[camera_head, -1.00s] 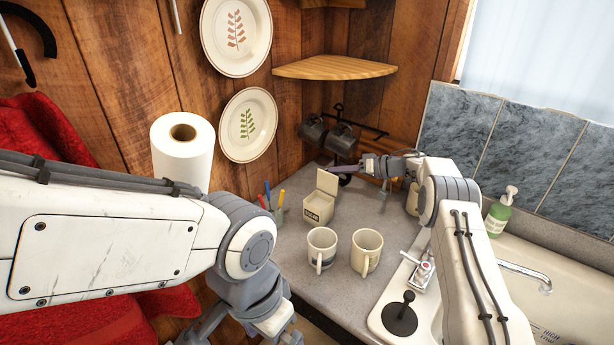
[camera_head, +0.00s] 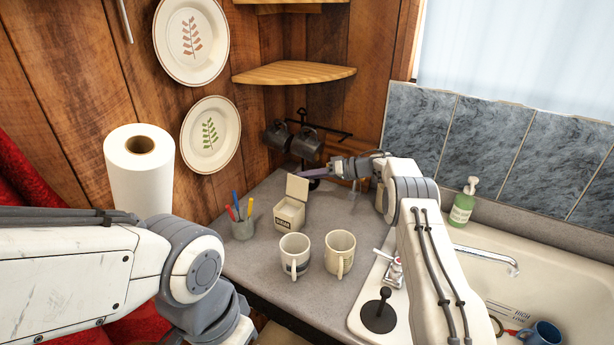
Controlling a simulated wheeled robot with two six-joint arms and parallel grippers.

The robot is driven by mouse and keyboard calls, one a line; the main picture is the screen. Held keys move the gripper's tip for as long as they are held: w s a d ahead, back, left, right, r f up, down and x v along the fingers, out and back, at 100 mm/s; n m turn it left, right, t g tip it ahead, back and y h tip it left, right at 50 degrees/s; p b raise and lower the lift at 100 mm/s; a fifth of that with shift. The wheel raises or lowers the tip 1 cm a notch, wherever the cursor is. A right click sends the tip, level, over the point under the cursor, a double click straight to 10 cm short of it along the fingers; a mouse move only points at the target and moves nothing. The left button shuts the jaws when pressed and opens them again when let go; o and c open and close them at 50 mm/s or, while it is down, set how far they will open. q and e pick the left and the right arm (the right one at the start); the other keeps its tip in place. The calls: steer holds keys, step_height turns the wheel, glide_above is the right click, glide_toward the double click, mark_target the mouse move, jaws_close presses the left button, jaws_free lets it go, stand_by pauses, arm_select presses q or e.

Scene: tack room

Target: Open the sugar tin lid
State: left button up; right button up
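The sugar tin (camera_head: 289,216) is a small cream box with a dark label, standing on the grey counter near the wall corner. Its lid (camera_head: 297,187) is raised and stands upright at the back of the box. My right gripper (camera_head: 318,173) is seen side-on just right of the raised lid, with its fingers pointing left towards it. I cannot tell whether it touches the lid or how far its fingers are apart. My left arm comes in at the lower left; its gripper is out of the picture.
Two cream mugs (camera_head: 295,257) (camera_head: 340,252) stand in front of the tin. A pen cup (camera_head: 243,228) is to its left, and a paper towel roll (camera_head: 140,172) is further left. Dark mugs (camera_head: 306,143) hang on a rack behind. The sink (camera_head: 520,285) is at right.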

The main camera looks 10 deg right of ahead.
steer(key=b+v, duration=0.3)
steer(key=v, duration=0.7)
steer(key=shift+d+b, duration=0.2)
steer(key=shift+b, duration=0.1)
steer(key=shift+s, duration=0.1)
